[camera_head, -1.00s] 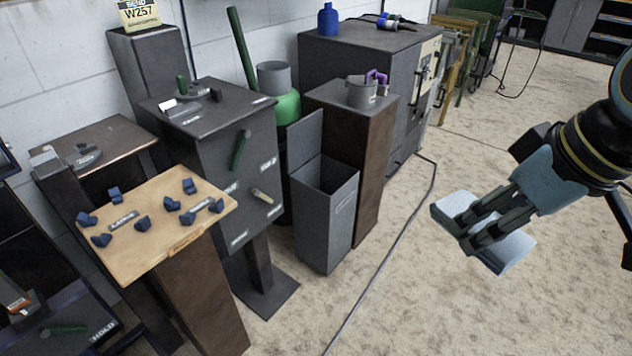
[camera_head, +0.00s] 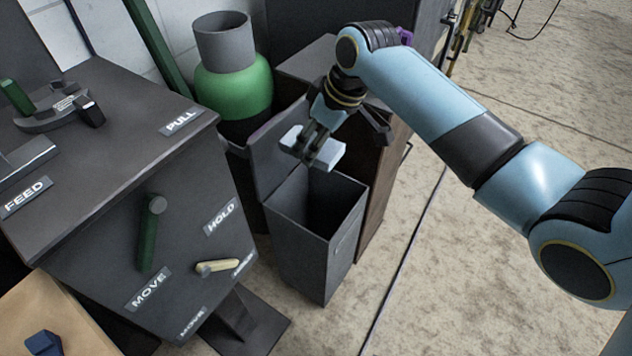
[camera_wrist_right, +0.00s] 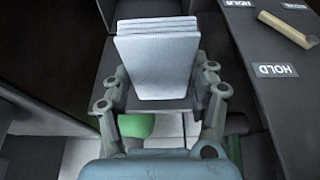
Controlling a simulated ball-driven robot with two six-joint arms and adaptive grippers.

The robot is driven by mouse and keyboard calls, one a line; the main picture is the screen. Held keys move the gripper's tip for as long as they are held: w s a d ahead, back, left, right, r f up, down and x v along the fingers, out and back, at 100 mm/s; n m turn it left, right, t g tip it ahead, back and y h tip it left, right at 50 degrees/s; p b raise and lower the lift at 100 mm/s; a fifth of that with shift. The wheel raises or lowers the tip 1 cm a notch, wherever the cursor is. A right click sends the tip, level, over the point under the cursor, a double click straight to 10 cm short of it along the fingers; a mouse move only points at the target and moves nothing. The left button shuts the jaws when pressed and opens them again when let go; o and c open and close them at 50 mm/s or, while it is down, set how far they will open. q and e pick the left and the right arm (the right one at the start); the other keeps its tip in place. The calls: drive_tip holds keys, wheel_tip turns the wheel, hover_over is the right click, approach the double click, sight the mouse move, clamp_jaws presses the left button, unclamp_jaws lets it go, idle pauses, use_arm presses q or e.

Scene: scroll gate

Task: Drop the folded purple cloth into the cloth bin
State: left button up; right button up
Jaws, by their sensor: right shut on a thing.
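The folded cloth (camera_head: 331,156) looks pale bluish white here, not purple. My right gripper (camera_head: 314,146) is shut on it, and the cloth sticks out on both sides of the fingers. In the right wrist view the cloth (camera_wrist_right: 157,62) shows stacked folds between the fingers of the gripper (camera_wrist_right: 160,85). The tall dark grey bin (camera_head: 300,246) stands on the floor with its top open and a raised panel (camera_head: 278,150) behind. The cloth is held above the bin's back part, apart from the rim as far as I can tell. My left gripper is out of view.
A dark cabinet (camera_head: 100,170) with a green lever (camera_head: 149,235) and a pale lever (camera_head: 217,266) stands left of the bin. A green tank (camera_head: 233,92) is behind it. A brown-sided pedestal (camera_head: 378,205) stands close on the right. Open floor (camera_head: 480,270) lies further right.

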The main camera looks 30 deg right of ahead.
use_arm(q)
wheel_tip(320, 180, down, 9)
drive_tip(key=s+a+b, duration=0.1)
drive_tip(key=b, duration=0.7)
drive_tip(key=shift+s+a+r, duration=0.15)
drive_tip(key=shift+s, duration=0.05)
use_arm(e)
drive_tip(key=d+f, duration=0.3)
drive_tip(key=f, duration=0.9)
drive_tip(key=shift+w+d+f+m, duration=0.25)
drive_tip(key=shift+w+f+m, duration=0.05)
drive_tip(key=shift+f+m, duration=0.1)
drive_tip(key=shift+r, duration=0.1)
drive_tip(key=o, duration=1.2)
drive_tip(key=v, duration=1.2)
drive_tip(key=shift+s+a, duration=0.1)
